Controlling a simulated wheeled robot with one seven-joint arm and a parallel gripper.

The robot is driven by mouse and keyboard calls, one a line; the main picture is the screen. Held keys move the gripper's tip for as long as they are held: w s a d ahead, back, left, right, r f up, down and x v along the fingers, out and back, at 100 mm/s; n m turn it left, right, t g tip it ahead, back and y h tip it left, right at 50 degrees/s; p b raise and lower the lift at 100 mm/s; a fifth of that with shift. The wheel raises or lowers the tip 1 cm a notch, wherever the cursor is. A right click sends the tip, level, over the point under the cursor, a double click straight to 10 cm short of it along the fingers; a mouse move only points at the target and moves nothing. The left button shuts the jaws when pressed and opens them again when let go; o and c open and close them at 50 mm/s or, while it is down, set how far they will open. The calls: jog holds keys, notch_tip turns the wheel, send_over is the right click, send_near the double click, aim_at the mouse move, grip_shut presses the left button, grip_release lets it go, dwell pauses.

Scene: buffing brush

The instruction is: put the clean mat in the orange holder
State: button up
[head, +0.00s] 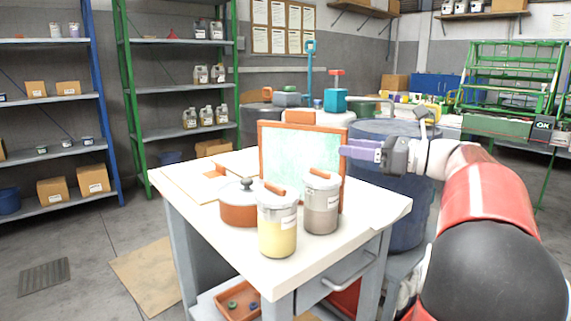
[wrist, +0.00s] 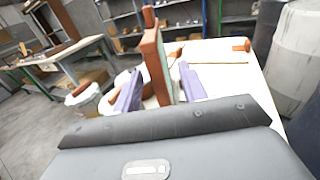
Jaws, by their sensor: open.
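An upright orange-brown framed panel (head: 300,157) with a pale green face stands on the white table; I cannot tell whether it is the mat, the holder or both. Pale flat pieces (head: 188,186) with an orange tab (head: 214,171) lie on the table behind it to the left. They also seem to show in the wrist view (wrist: 215,55). My gripper (head: 345,151) is open, its purple fingertips at the panel's right edge. In the wrist view, the panel (wrist: 153,62) appears edge-on between the open fingers (wrist: 160,85); contact is not clear.
A jar with yellow contents (head: 277,232), a jar with grey contents (head: 321,208) and an orange-brown pot (head: 238,208) stand in front of the panel. The white table (head: 350,236) is bare at its front right. A dark blue barrel (head: 405,200) stands behind on the right.

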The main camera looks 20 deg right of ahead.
aim_at(324, 147)
jog(key=x, duration=0.7)
jog(key=shift+s+a+f, duration=0.15)
jog(key=shift+f, duration=0.1)
jog(key=shift+c, duration=0.4)
grip_shut()
